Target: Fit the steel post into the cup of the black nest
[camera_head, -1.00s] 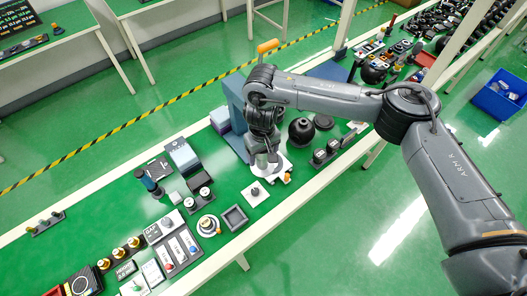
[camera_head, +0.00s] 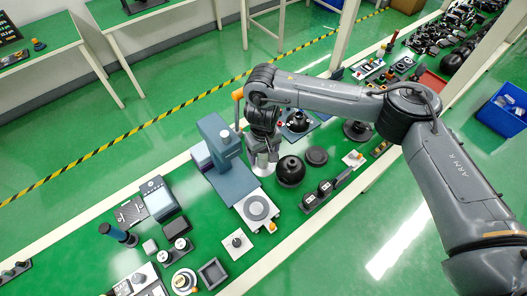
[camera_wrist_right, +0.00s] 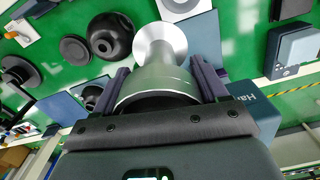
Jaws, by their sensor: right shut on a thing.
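The steel post (camera_wrist_right: 161,82), a silver piece with a wide body, a narrower neck and a round flared end, is between the fingers of my right gripper (camera_wrist_right: 163,76) in the right wrist view. The gripper is shut on it. In the head view my right gripper (camera_head: 263,160) hangs over the bench, with the post (camera_head: 262,169) partly hidden below it. The round black nest (camera_head: 290,171), with an opening in its top, stands just to the right of the gripper. It also shows in the right wrist view (camera_wrist_right: 110,36), apart from the post. My left gripper is not in view.
A blue-grey stand (camera_head: 217,145) rises close left of the gripper. A white plate with a grey disc (camera_head: 257,208) lies in front. A flat black disc (camera_head: 317,156) and a dark block with two knobs (camera_head: 325,188) lie right of the nest.

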